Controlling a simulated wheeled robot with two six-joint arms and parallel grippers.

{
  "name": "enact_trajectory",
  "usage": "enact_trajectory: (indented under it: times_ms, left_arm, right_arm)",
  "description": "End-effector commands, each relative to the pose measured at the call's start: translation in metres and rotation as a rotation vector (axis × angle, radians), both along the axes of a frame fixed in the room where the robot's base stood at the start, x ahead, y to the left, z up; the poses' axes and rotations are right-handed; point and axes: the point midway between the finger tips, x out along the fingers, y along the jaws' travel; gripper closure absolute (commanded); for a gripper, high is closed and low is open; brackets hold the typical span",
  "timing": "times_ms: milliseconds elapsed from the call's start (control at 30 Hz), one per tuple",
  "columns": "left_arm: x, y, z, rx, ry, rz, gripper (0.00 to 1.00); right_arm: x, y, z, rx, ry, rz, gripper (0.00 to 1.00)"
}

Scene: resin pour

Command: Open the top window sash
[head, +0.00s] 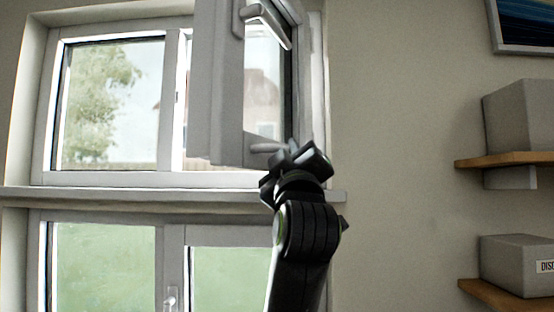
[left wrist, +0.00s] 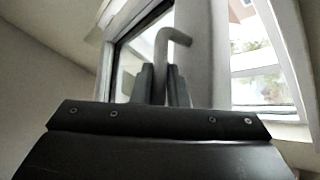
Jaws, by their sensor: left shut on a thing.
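The top window sash (head: 229,85) is a grey-framed pane at the upper right of the window. It stands swung into the room, at an angle to the window frame. Its grey lever handle (head: 268,147) shows at its lower edge, and the bent end of the handle (left wrist: 173,42) shows in the left wrist view. My left gripper (head: 299,160) is at the sash's lower right corner. In the left wrist view its fingers (left wrist: 165,88) are shut on the handle, hiding the part between them. My right gripper is in neither view.
A fixed upper pane (head: 113,100) is on the left, with lower panes below a horizontal sill (head: 150,194). On the right wall, wooden shelves (head: 505,160) hold grey boxes, and a picture (head: 525,25) hangs above. The wall between window and shelves is bare.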

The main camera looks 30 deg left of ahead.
Motion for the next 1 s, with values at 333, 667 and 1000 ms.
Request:
enact_trajectory:
  times_ms: [333,667,1000]
  left_arm:
    - [0.0040,-0.0123,-0.0025,-0.002,0.004,0.052,1.00]
    - [0.0040,-0.0123,-0.0021,-0.002,0.003,0.054,1.00]
    - [0.0037,-0.0124,-0.0009,-0.001,0.001,0.053,0.78]
  right_arm:
    - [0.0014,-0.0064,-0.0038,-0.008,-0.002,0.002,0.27]
    - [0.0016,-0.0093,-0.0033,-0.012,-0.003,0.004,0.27]
    - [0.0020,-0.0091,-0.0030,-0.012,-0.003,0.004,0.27]
